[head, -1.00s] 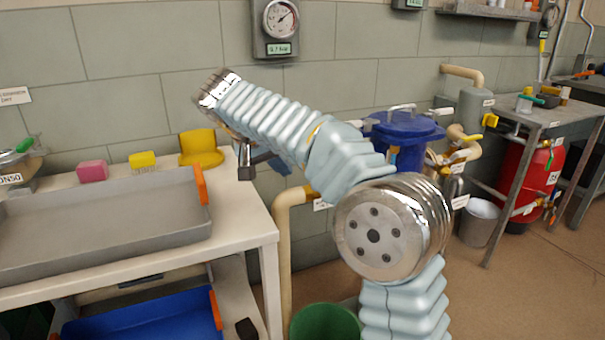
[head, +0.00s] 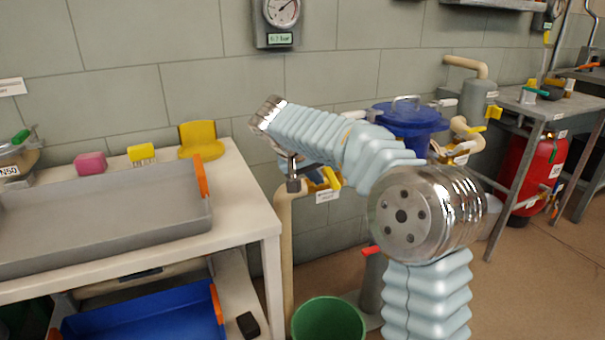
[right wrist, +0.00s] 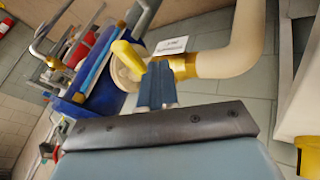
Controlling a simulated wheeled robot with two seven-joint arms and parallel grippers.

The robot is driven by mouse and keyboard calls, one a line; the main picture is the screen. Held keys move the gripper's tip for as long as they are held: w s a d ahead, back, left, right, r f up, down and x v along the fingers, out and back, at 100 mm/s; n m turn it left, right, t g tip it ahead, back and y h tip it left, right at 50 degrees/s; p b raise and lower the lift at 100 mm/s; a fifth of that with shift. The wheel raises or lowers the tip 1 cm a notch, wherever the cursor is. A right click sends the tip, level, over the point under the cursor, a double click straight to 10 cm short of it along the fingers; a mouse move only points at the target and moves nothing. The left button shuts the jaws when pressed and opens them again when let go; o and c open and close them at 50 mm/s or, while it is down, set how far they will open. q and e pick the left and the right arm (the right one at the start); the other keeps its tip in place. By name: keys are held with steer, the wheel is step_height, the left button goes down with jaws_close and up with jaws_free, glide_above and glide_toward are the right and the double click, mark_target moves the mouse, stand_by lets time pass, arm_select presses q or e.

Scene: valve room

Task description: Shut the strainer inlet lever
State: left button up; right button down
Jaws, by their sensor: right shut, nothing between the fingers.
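The blue-lidded strainer (head: 410,118) stands behind my right arm, its body mostly hidden. A yellow lever (head: 332,178) sits at its left, by the beige pipe (head: 284,235) and above a white label (head: 327,197). In the right wrist view the yellow lever (right wrist: 128,53) slants just left of the fingertips, beside the beige pipe (right wrist: 225,62). My right gripper (head: 294,184) is shut and empty, just left of the lever. Its closed fingers also show in the right wrist view (right wrist: 156,84). Whether they touch the lever I cannot tell. My left gripper is out of view.
A white workbench (head: 240,205) with a grey tray (head: 110,215) stands at the left. A green bucket (head: 328,320) is on the floor below. A red lever (head: 371,250) sticks out low beside my arm. A metal table (head: 520,105) stands at the right.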

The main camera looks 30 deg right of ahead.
mark_target(332, 178)
steer(key=shift+s+d, duration=0.1)
steer(key=shift+d, duration=0.1)
steer(key=shift+s+d+n+t+b, duration=0.25)
steer(key=shift+s+d+n+b, duration=0.15)
steer(key=shift+d, duration=0.2)
steer(key=shift+s+d+n+t+b, duration=0.25)
steer(key=shift+s+d+n+b, duration=0.15)
steer(key=shift+d, duration=0.3)
